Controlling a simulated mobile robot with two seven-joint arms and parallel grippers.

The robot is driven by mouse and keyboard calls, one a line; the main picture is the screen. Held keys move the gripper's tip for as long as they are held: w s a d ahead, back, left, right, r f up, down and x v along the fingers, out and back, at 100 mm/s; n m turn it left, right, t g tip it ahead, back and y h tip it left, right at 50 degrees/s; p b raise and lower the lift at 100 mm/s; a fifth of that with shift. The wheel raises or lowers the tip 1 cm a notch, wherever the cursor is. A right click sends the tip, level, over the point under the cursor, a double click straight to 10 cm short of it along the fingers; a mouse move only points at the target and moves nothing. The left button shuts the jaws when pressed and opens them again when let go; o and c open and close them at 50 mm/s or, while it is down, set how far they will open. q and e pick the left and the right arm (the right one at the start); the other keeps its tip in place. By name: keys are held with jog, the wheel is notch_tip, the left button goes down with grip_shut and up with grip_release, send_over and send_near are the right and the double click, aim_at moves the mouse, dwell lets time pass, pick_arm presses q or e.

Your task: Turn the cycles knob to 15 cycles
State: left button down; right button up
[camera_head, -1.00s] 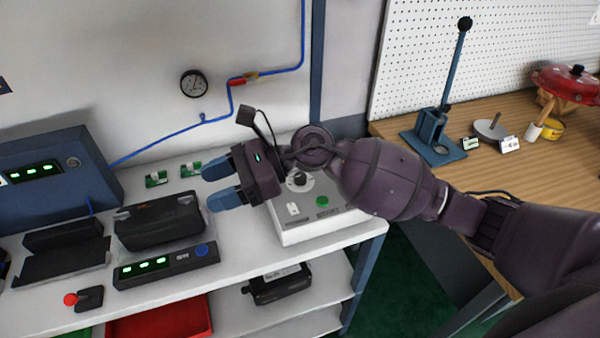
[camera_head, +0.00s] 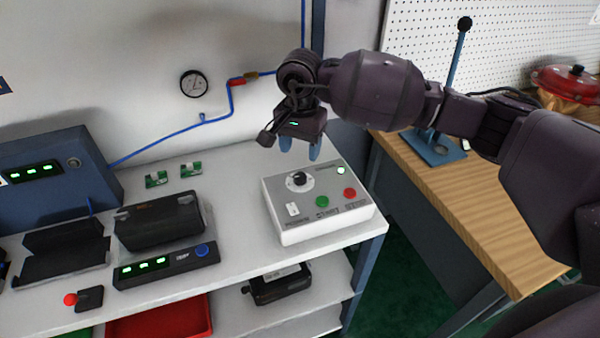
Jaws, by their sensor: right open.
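The cycles knob (camera_head: 298,178) is a black knob on a pale round dial, on top of a white control box (camera_head: 318,233). The box also carries a green button (camera_head: 322,202), a red button (camera_head: 350,193), a small white lamp and a white switch. The dial's markings are too small to read. My right gripper (camera_head: 300,149) is open and empty, its blue fingers pointing down above and behind the knob, apart from it. My left gripper is not in view.
Left of the box stand a black case (camera_head: 160,222) and a display unit with a blue button (camera_head: 201,249). A joystick (camera_head: 88,298) is at the front left. Two green circuit boards (camera_head: 157,179) lie behind. The shelf between case and box is clear.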

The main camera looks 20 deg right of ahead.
aim_at(300, 176)
notch_tip(300, 176, down, 7)
jog(key=shift+r, duration=0.1)
jog(key=shift+f, duration=0.65)
jog(key=c, duration=0.9)
